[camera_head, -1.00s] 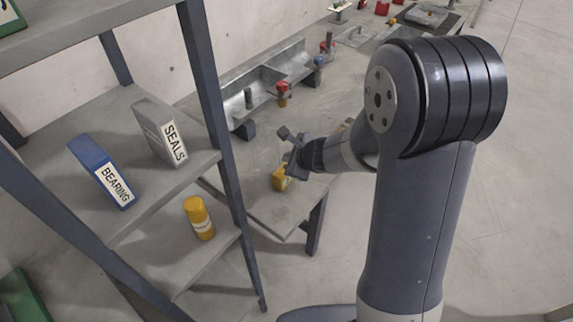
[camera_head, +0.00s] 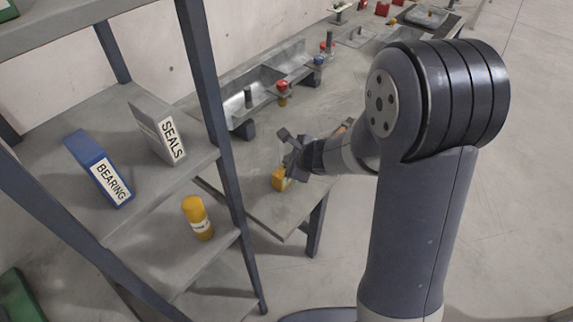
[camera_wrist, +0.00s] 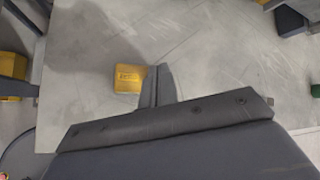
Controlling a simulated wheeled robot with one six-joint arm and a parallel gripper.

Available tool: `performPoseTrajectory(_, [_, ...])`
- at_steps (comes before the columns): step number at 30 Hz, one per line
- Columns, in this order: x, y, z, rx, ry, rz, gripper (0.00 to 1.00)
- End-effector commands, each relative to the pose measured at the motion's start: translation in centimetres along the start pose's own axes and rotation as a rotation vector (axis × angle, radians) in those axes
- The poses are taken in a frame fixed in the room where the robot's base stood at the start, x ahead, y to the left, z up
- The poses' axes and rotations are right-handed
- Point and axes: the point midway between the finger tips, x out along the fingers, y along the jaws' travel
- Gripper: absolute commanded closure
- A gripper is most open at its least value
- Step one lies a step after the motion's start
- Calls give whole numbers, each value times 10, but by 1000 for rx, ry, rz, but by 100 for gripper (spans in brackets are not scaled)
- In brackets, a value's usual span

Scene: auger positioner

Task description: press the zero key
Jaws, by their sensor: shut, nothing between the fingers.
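The zero key cannot be made out in either view. My gripper (camera_head: 291,166) is over the left end of the grey workbench (camera_head: 280,213), near a small yellow block (camera_head: 279,180). In the wrist view, the fingers of my gripper (camera_wrist: 158,72) are shut and empty. There the yellow block (camera_wrist: 128,78) lies on the bench just left of the fingertips, close beside them. I cannot tell whether they touch.
A grey channel (camera_head: 262,92) with a red-topped part (camera_head: 282,86) and a blue-topped part (camera_head: 318,62) runs along the bench's back. A shelf rack at left holds a blue BEARING box (camera_head: 100,168), a grey SEALS box (camera_head: 158,131) and a yellow canister (camera_head: 197,217).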

Motion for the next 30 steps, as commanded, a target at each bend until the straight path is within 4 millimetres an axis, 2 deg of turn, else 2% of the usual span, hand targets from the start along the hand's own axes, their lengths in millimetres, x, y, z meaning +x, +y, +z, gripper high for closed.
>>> performPoseTrajectory(30, [8, 5, -6, 1, 0, 0, 100])
